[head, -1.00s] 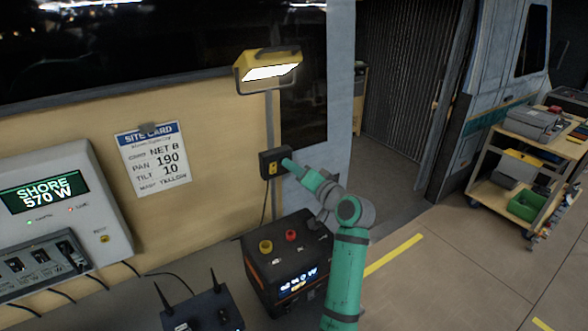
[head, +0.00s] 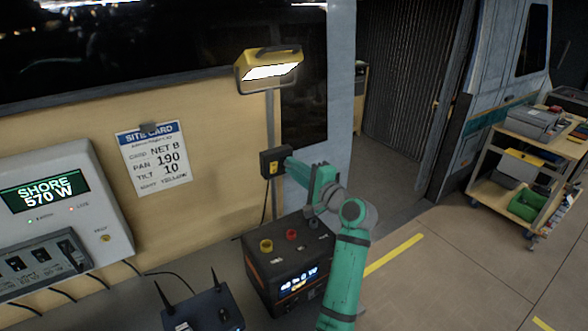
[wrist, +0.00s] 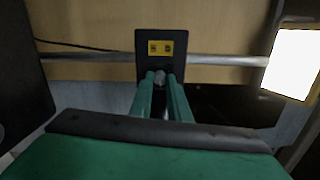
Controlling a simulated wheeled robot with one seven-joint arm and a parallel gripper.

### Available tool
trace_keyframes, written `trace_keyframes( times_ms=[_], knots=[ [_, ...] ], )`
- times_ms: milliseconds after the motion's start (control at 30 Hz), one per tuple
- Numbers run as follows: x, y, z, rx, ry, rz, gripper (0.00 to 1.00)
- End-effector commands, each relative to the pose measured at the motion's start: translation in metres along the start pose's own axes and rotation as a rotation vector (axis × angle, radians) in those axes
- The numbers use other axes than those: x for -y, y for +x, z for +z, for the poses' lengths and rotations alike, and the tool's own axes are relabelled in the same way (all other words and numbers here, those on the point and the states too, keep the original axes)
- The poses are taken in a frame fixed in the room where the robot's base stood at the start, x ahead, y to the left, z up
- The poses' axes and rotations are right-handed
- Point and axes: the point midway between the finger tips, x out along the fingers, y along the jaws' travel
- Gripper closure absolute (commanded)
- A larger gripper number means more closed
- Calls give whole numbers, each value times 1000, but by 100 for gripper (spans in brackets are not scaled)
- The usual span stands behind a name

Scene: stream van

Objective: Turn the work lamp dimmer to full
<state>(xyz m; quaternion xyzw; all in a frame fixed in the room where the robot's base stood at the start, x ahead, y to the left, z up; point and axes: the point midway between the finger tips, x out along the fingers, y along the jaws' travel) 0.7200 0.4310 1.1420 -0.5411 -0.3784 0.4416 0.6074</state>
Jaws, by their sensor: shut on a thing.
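The work lamp (head: 268,72) is yellow with a bright white panel and stands on a grey pole. Its lit panel also shows at the right of the wrist view (wrist: 293,62). A black dimmer box (head: 269,163) with a yellow label is fixed to the pole below the lamp. It shows in the wrist view (wrist: 147,44) too, above my fingertips. My gripper (head: 289,166) is at the box's right side. In the wrist view my green fingers (wrist: 160,80) are shut on a small grey knob (wrist: 160,77) on the box. The fingertips hide part of the knob, so its setting cannot be read.
A black power unit (head: 290,262) with red and yellow knobs stands below the arm. A router (head: 203,312) with antennas is in front. A SHORE panel (head: 60,200) and a site card (head: 153,160) are at left. A tool cart (head: 530,160) stands far right.

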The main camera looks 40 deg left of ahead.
Motion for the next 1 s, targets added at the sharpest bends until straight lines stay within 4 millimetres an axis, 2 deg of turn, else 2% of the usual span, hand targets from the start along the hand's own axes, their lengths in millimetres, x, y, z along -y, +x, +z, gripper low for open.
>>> trace_keyframes(
  times_ms=[300,733,767,800,1000],
  knots=[
    [-5,1,2,8,82,3,100],
    [-4,2,2,7,88,2,100],
    [-4,2,2,7,88,2,77],
    [-4,3,3,7,88,2,67],
    [-3,3,4,9,86,-1,65]
  ],
)
